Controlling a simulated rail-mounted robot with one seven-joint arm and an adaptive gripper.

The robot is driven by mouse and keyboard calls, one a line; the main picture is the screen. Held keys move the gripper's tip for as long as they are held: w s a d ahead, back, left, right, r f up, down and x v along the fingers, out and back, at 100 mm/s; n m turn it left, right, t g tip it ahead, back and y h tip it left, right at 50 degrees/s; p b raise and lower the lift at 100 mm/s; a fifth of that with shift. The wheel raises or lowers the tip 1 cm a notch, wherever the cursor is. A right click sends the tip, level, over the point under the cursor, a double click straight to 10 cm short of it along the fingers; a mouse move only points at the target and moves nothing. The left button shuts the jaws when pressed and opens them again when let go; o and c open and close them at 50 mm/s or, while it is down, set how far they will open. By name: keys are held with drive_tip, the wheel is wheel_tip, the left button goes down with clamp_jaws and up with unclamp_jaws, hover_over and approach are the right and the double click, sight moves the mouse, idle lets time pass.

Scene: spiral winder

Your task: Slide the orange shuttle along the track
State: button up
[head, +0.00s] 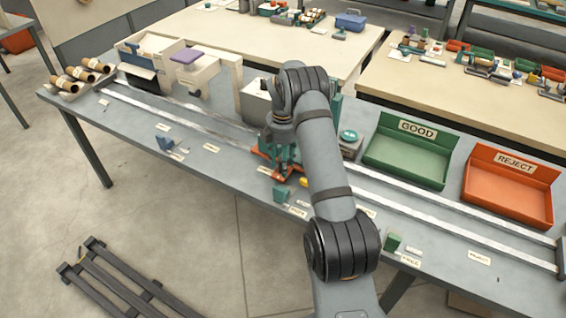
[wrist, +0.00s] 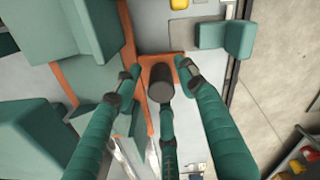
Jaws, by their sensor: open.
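The orange shuttle (head: 264,155) sits on the long pale track (head: 205,124) near the middle of the bench, partly hidden by my gripper (head: 283,158) and teal parts around it. In the wrist view the orange of the shuttle (wrist: 157,64) shows beyond the fingertips, with a dark round knob-like part (wrist: 160,87) in front of it. My gripper (wrist: 158,80) is open, its teal fingers spread to the left and right of the dark part, with another finger below it. I cannot tell whether any finger touches it.
Beyond the track on the right stand a green GOOD tray (head: 407,150) and an orange REJECT tray (head: 510,187). Small teal blocks (head: 392,243) and labels line the front edge.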

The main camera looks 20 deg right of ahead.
drive_tip(key=shift+a, duration=0.1)
wheel_tip(320, 180, up, 12)
idle(0.6)
idle(0.4)
wheel_tip(320, 180, down, 12)
drive_tip(key=shift+f, duration=0.1)
drive_tip(key=shift+s+d, duration=0.3)
drive_tip(key=shift+s, duration=0.1)
drive_tip(key=shift+w, duration=0.1)
drive_tip(key=shift+w+a, duration=0.1)
